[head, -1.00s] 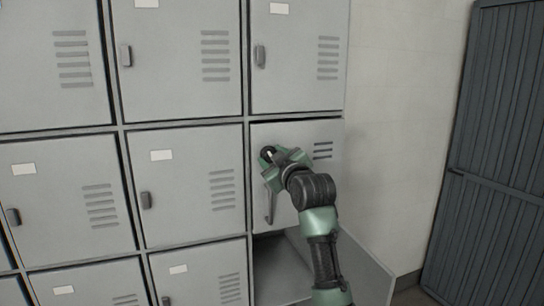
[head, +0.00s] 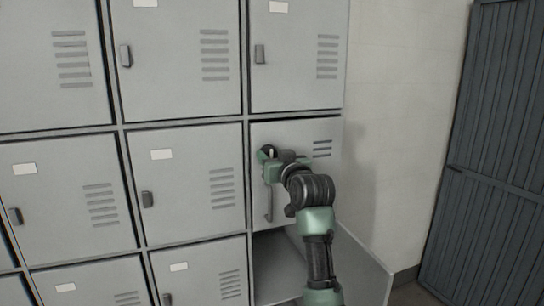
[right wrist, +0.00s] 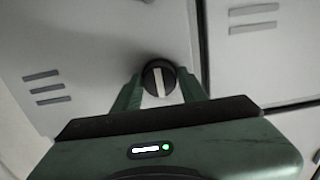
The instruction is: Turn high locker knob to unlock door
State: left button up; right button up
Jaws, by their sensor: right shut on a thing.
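The locker knob (right wrist: 158,80) is round and black with a pale bar across its face. In the right wrist view it sits between the two green fingers of my right gripper (head: 268,161), which is shut on it. In the head view the gripper and wrist partly hide the knob. The grey locker door (head: 316,134) lies behind the gripper, in the middle row at the right end. A long vertical handle (head: 269,205) is on this door below the knob. My left gripper is not in view.
Other grey locker doors with small handles and vents surround this one on the left and above. Below it is an open compartment with its door (head: 345,262) swung out, close under my right arm. A pale wall and a dark slatted door (head: 495,150) stand at the right.

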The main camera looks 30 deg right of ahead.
jog(key=shift+f, duration=0.2)
jog(key=o, duration=1.1)
jog(key=shift+o, duration=1.4)
jog(key=shift+w, duration=0.15)
jog(key=b+v, duration=0.3)
jog(key=v, duration=0.4)
jog(key=shift+s+b, duration=0.3)
jog(key=shift+s, duration=0.1)
